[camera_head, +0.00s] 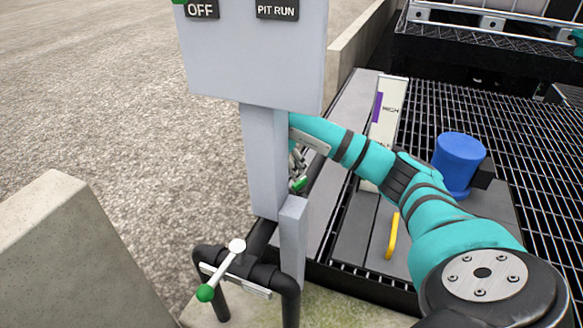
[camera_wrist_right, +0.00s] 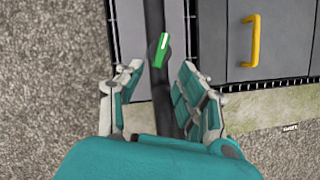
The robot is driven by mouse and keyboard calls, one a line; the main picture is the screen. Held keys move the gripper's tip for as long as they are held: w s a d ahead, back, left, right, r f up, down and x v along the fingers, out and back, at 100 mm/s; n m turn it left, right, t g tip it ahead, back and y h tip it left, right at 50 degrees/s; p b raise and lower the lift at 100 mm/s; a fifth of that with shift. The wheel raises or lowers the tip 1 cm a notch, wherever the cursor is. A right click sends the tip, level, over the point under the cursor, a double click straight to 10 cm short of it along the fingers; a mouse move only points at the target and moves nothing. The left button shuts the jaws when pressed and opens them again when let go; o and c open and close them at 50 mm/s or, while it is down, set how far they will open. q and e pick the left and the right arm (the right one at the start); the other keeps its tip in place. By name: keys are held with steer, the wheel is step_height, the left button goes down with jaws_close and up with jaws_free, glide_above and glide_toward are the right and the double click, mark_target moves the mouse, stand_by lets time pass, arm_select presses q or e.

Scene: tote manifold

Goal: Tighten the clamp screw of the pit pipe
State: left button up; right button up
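A black pipe (camera_wrist_right: 154,22) runs upright through the right wrist view. On it sits a dark round fitting with a green handle (camera_wrist_right: 164,50), likely the clamp screw. My right gripper (camera_wrist_right: 161,72) is open, with its fingers on either side of the pipe and the green handle between and just beyond the fingertips. No contact with the handle is visible. In the head view the grey post hides most of this gripper (camera_head: 298,163); a bit of green (camera_head: 299,184) shows below it. My left gripper is not in view.
A grey panel box (camera_head: 255,60) on a post (camera_head: 265,160) stands beside my right arm. In front, a black pipe (camera_head: 288,286) carries a white lever with a green end (camera_head: 205,293). A blue cylinder (camera_head: 458,160) and yellow handle (camera_head: 392,236) stand right. Concrete walls (camera_head: 65,250) edge the gravel.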

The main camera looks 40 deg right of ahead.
steer(key=d+r+n+y, duration=0.2)
steer(key=r+n, duration=0.3)
steer(key=n, duration=1.3)
steer(key=d+r+n+y, duration=0.2)
steer(key=r+n, duration=0.3)
steer(key=n, duration=1.3)
steer(key=b, duration=0.1)
glide_above(300, 181)
steer(key=shift+g, duration=0.3)
step_height(300, 181, down, 9)
steer(key=shift+f, duration=0.1)
arm_select(q)
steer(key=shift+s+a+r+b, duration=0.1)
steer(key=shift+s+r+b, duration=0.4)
steer(key=shift+b, duration=0.45)
arm_select(e)
step_height(300, 181, down, 8)
steer(key=shift+r, duration=0.15)
